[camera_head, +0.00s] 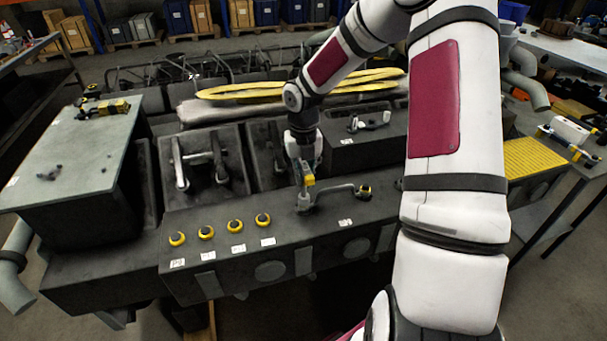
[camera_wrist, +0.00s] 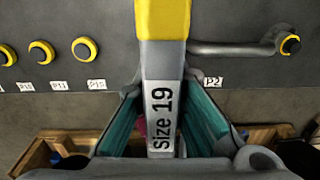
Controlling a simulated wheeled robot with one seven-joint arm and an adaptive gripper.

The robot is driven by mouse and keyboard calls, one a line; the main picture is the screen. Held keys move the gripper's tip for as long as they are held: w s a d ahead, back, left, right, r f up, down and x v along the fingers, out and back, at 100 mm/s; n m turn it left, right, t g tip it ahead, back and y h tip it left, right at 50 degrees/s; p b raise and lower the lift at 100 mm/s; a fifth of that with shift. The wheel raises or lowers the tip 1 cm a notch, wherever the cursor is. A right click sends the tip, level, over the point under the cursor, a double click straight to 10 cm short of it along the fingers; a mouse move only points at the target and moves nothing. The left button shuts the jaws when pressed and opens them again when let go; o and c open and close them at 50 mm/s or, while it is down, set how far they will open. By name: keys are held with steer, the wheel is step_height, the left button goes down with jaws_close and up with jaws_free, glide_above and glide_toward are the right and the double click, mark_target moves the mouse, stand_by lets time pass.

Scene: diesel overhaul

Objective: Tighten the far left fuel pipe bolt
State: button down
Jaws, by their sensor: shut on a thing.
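My gripper (camera_head: 305,163) is shut on a yellow and grey tool (camera_head: 308,181) marked "Size 19". In the wrist view, my gripper (camera_wrist: 163,110) has a finger on each side of the tool's grey shank (camera_wrist: 163,95). The tool points down at the left end of a grey fuel pipe (camera_head: 335,191) on the dark engine block. The pipe also shows in the wrist view (camera_wrist: 235,48). The bolt at that left end is hidden by the tool, so contact cannot be told. A yellow-ringed bolt (camera_head: 364,191) is at the pipe's right end, also in the wrist view (camera_wrist: 290,45).
Several yellow-ringed bolts (camera_head: 206,232) with white labels line the block's top to the left. Raised pipes (camera_head: 181,170) stand behind them. A grey-topped table (camera_head: 70,150) is at left. A yellow sling (camera_head: 270,91) lies behind the gripper. My arm hides part of the right side.

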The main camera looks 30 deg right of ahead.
steer(key=m, duration=0.8)
steer(key=shift+m, duration=0.3)
steer(key=m, duration=1.2)
steer(key=shift+w+d+f, duration=0.1)
steer(key=m, duration=0.4)
steer(key=shift+m+b, duration=0.3)
steer(key=m, duration=0.7)
steer(key=shift+m+b, duration=0.3)
steer(key=shift+b, duration=0.1)
